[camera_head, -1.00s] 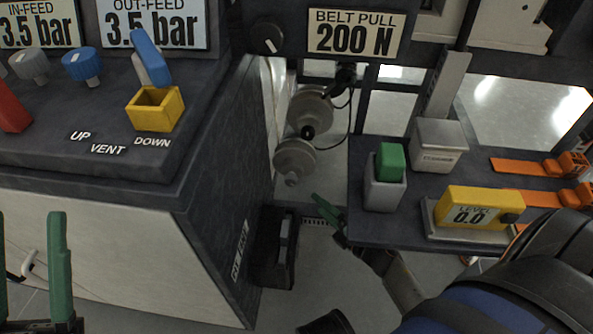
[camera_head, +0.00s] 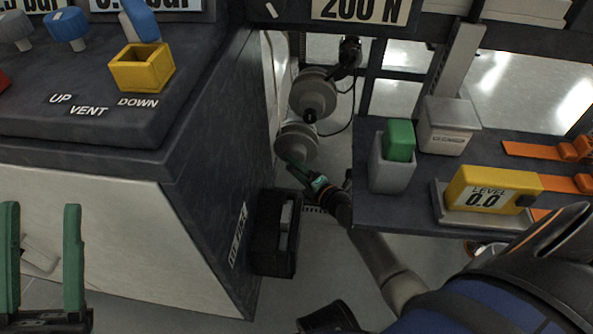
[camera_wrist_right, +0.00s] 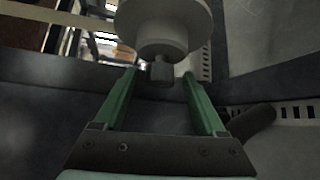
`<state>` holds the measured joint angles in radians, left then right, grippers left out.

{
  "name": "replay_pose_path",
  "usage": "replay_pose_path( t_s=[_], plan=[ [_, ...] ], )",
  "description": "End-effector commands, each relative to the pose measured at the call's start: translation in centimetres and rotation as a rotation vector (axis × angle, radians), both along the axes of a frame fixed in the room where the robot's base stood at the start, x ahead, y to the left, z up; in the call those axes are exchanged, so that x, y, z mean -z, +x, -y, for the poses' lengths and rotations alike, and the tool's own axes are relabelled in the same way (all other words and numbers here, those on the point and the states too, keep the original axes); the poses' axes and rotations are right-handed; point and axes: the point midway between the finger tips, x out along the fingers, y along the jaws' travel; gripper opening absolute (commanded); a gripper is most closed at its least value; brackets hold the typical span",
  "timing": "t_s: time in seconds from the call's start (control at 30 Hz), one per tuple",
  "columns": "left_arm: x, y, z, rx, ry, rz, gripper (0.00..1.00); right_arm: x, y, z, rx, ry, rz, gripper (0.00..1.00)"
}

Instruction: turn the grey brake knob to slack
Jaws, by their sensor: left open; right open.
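In the head view, a grey stepped round piece (camera_head: 298,142), seemingly the brake knob, is below a similar grey disc (camera_head: 313,94) in the gap between two dark units. No slack marking is legible there. My right gripper (camera_head: 294,160) is at the lower edge of the grey piece. In the right wrist view, its small end stub (camera_wrist_right: 161,73) is between the tips of my open right gripper (camera_wrist_right: 159,77), with a gap visible on each side. My left gripper (camera_head: 43,210) is open and empty in front of the left cabinet's pale front.
A dark box (camera_head: 277,235) is on the left cabinet's side, below the knob. At right, a shelf (camera_head: 400,213) carries a grey holder with a green block (camera_head: 400,140), a grey box and a yellow level (camera_head: 494,190). A black cable hangs behind the discs.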

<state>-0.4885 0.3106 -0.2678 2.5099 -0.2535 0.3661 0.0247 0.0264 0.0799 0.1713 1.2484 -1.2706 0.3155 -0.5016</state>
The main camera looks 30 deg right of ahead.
Motion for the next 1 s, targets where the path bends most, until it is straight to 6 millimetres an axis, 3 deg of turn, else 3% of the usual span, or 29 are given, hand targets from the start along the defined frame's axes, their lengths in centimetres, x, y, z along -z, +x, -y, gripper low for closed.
replay_pose_path(
  t_s=[0.27,0.87,1.0],
  plan=[
    [-0.08,0.07,-0.11,-0.006,-0.01,-0.002,0.5,-0.02,0.1,-0.01,0.0,0.0,0.0,0.7],
    [-0.08,0.12,-0.22,-0.009,-0.008,-0.001,0.5,-0.01,0.05,-0.01,0.0,-0.001,0.0,0.03],
    [-0.05,0.11,-0.2,-0.008,-0.005,-0.001,0.5,0.0,0.05,-0.01,0.0,0.0,0.0,0.0]
  ],
)
